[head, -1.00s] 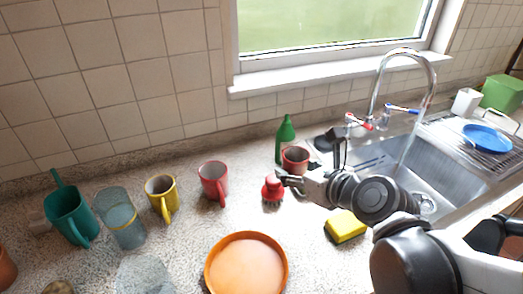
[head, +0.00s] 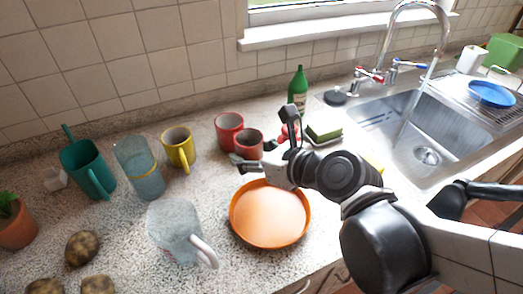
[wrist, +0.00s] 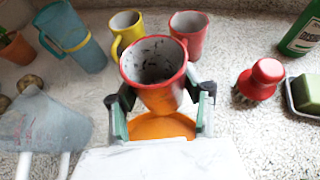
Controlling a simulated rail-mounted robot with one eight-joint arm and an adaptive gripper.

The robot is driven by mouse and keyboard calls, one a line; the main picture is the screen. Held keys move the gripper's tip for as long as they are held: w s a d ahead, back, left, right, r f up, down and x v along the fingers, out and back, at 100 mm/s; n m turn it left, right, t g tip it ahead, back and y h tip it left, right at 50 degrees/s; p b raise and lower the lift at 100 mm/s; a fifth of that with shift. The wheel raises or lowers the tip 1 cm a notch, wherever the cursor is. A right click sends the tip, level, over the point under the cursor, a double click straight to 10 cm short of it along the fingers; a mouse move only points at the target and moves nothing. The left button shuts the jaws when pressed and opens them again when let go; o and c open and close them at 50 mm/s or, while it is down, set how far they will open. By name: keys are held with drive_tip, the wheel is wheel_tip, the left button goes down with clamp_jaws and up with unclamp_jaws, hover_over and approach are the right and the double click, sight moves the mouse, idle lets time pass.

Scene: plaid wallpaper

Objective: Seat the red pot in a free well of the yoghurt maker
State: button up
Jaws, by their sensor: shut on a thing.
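The red pot (head: 249,140) is round, open at the top and dark inside. It also shows in the wrist view (wrist: 153,75), upright or nearly so between the fingers. My gripper (wrist: 162,103) is shut on its sides; in the head view my gripper (head: 250,160) partly covers the pot's lower part. The pot appears to be held above the counter, with the orange dish (head: 270,213) below and nearer in the head view. A red mug (head: 229,130) stands just behind the pot. I see no yoghurt maker in either view.
A yellow mug (head: 178,148), blue cup (head: 138,168) and teal jug (head: 85,170) stand left. A translucent pitcher (head: 172,235) is in front. A green bottle (head: 298,90), red brush (wrist: 258,80) and green block (wrist: 307,93) are right, before the sink (head: 420,130).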

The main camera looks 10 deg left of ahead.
drive_tip(key=w+f, duration=0.1)
drive_tip(key=w, duration=0.1)
drive_tip(key=w+f+b, duration=0.1)
drive_tip(key=w+f, duration=0.1)
drive_tip(key=w, duration=0.1)
drive_tip(key=w+f+b, duration=0.1)
drive_tip(key=w, duration=0.1)
drive_tip(key=shift+w+d+f, duration=0.25)
drive_tip(key=shift+d+f, duration=0.05)
drive_tip(key=shift+d, duration=0.05)
drive_tip(key=shift+f+b, duration=0.7)
drive_tip(key=shift+f, duration=1.3)
drive_tip(key=shift+f, duration=0.1)
drive_tip(key=shift+f, duration=0.15)
drive_tip(key=o, duration=1.2)
drive_tip(key=shift+o, duration=0.2)
